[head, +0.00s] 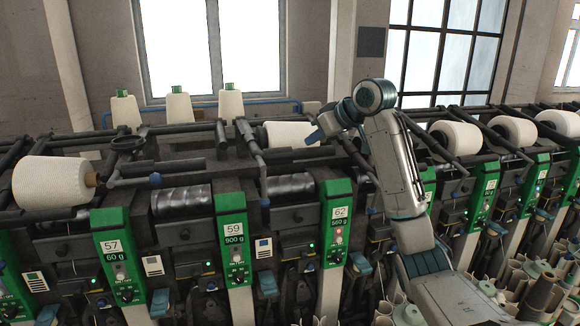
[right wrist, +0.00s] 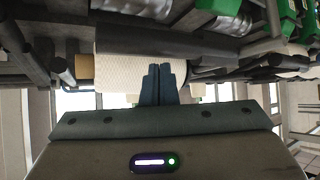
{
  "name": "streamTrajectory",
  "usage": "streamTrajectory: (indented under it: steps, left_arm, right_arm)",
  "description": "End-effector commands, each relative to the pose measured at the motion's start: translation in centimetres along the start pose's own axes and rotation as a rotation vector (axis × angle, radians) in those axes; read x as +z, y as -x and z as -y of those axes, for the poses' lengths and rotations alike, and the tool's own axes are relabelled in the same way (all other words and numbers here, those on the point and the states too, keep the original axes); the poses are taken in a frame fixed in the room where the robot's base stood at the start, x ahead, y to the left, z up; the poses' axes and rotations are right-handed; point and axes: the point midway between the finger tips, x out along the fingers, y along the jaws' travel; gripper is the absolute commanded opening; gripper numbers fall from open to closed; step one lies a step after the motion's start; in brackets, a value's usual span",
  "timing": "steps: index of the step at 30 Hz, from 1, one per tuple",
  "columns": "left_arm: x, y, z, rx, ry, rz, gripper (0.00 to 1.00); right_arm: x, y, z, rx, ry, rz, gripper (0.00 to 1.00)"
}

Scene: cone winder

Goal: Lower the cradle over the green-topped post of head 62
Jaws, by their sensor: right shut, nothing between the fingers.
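A dark cradle bar (head: 352,153) runs beside the cone, partly hidden by my right arm. My right gripper (head: 318,133) is shut and empty, at the cone's right end. In the right wrist view its blue fingers (right wrist: 158,85) are together in front of the cone (right wrist: 125,65); I cannot tell whether they touch. My left gripper is out of view.
Posts 57 (head: 118,250) and 59 (head: 234,240) stand left of head 62. A large cone (head: 52,183) lies far left; several more lie on the right. Upright cones (head: 180,107) stand behind. Tubes (head: 541,290) crowd the lower right.

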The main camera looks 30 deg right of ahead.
Motion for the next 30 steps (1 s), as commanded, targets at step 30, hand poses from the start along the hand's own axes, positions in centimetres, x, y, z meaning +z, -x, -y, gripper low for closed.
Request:
streamTrajectory:
  steps: [30]
  left_arm:
    - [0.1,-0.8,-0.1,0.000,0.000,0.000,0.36]
  right_arm:
    - [2.5,-1.1,0.4,0.001,0.001,-0.001,0.00]
